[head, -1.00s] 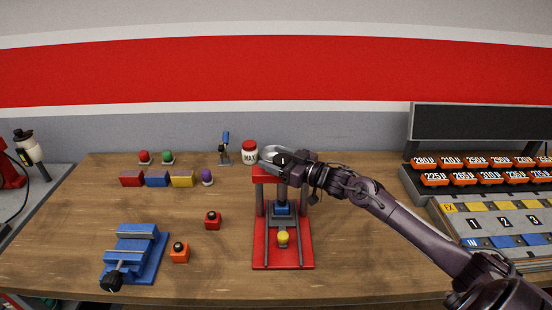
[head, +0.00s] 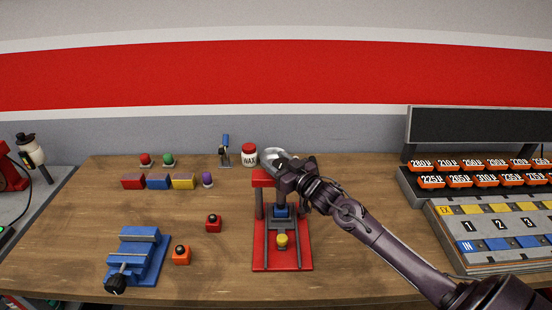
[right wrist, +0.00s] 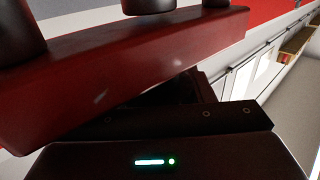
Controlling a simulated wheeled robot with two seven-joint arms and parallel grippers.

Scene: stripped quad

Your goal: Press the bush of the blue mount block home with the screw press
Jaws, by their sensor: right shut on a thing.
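The red screw press (head: 262,250) stands on the bench with a silver handwheel (head: 268,154) on top. The blue mount block (head: 281,213) sits in the press between the posts, under the dark screw; whether its bush is flush is too small to tell. A yellow knob (head: 282,240) is in front of it on the base. My right gripper (head: 280,164) is at the handwheel, shut on it; its fingertips are hard to make out. The right wrist view shows the press's red crossbeam (right wrist: 130,65) close to the gripper body. My left gripper is not in view.
A blue vise (head: 140,255), an orange block (head: 181,256) and a red block (head: 213,223) lie left of the press. Red, blue and yellow blocks (head: 183,181) and a wax jar (head: 249,155) are behind. A parts rack (head: 480,185) stands right.

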